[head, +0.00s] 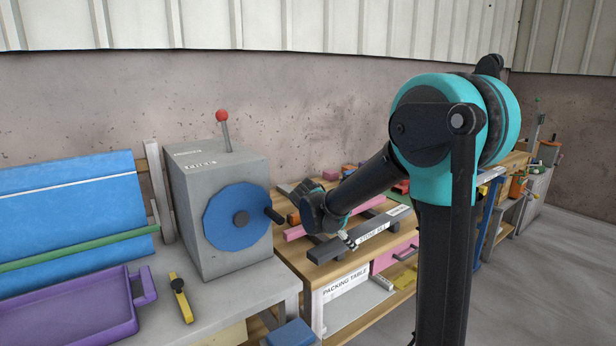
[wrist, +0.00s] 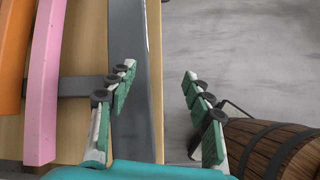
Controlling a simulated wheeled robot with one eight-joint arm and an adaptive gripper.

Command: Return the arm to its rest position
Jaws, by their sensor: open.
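My arm reaches from the right over the packing table in the head view, bent at a high teal elbow. My gripper (wrist: 160,73) is open and empty in the wrist view, its two green-padded fingers apart. In the head view my gripper (head: 349,238) is small and partly hidden by my wrist, just above a dark grey slab (head: 376,234) with a white label. In the wrist view the slab (wrist: 129,30) lies below the left finger, while the right finger is over the floor. I cannot tell whether the finger touches the slab.
A pink bar (wrist: 43,85) and an orange bar (wrist: 14,50) lie left of the slab. A wooden barrel (wrist: 270,148) stands at lower right in the wrist view. A grey machine (head: 205,190) with a blue wheel stands left of the packing table. Open floor (head: 565,270) lies right.

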